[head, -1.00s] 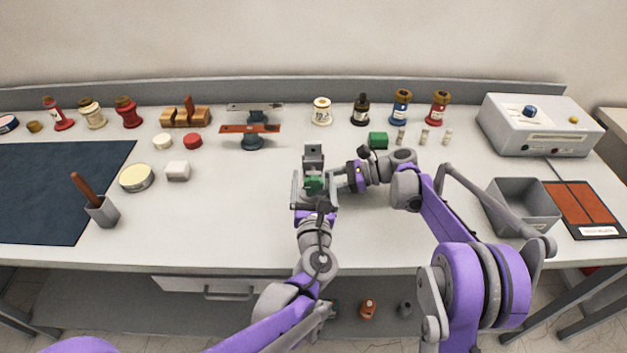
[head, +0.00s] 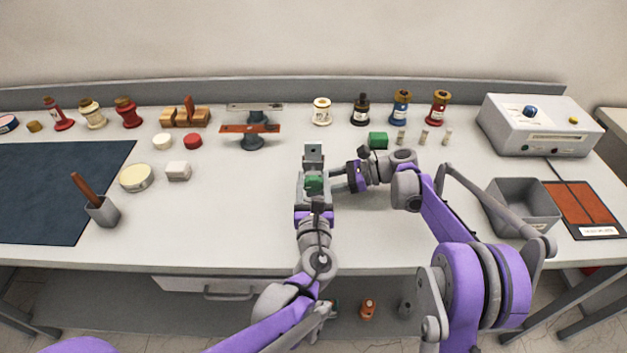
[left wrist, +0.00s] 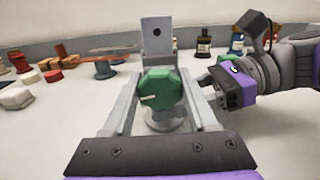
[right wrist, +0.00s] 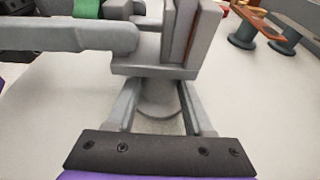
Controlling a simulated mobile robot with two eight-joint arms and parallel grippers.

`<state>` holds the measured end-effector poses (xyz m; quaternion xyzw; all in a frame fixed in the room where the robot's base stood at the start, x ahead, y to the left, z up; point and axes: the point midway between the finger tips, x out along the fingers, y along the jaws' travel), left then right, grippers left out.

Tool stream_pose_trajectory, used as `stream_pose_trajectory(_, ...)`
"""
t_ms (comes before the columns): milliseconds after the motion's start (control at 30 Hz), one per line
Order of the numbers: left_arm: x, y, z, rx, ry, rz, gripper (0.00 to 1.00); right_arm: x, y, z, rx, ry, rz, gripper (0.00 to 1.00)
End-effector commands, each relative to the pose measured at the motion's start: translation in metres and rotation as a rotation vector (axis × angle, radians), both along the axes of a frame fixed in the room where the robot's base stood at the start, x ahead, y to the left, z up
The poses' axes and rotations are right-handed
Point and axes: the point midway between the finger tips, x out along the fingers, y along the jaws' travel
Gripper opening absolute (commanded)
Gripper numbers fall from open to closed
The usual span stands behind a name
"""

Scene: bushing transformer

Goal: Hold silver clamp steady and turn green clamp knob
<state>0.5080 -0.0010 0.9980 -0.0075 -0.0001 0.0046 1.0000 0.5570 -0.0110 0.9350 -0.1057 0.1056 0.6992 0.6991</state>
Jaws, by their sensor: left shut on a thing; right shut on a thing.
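The silver clamp (head: 313,152) stands upright on the table, in the middle of the head view. Its grey plate with a dark hole shows in the left wrist view (left wrist: 157,38). The green clamp knob (head: 314,182) faces the front of the table and has a white mark in the left wrist view (left wrist: 161,92). My left gripper (head: 313,184) is shut on the knob, one finger at each side. My right gripper (head: 335,182) comes from the right and is shut on the clamp's lower body, seen in the right wrist view (right wrist: 150,70); the exact contact is partly hidden.
A stand with a red-brown bar (head: 250,129) is behind left. A green block (head: 378,140) and several bottles stand at the back right. A grey bin (head: 523,208) is at the right.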

Motion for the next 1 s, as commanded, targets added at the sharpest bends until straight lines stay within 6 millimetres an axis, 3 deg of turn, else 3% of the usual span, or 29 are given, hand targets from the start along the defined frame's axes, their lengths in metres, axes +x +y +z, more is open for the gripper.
stream_pose_trajectory(167,0.0,0.0,0.0,0.001,0.0,0.0,0.02,0.0,0.0,0.0,0.0,0.0,-0.001,0.21)
stream_pose_trajectory(200,0.0,0.0,0.0,0.001,0.0,0.0,0.63,0.0,0.0,0.0,0.0,0.0,-0.001,0.21)
stream_pose_trajectory(333,0.0,0.0,0.0,0.001,0.0,0.0,0.86,0.0,0.0,0.0,0.0,0.0,-0.001,0.21)
stream_pose_trajectory(733,-0.006,0.0,0.0,0.002,0.0,-0.001,0.88,0.0,0.0,0.0,0.0,0.0,-0.001,0.21)
stream_pose_trajectory(1000,-0.057,-0.001,0.0,0.001,0.0,-0.004,0.88,0.0,0.0,0.0,0.0,0.0,-0.001,0.21)
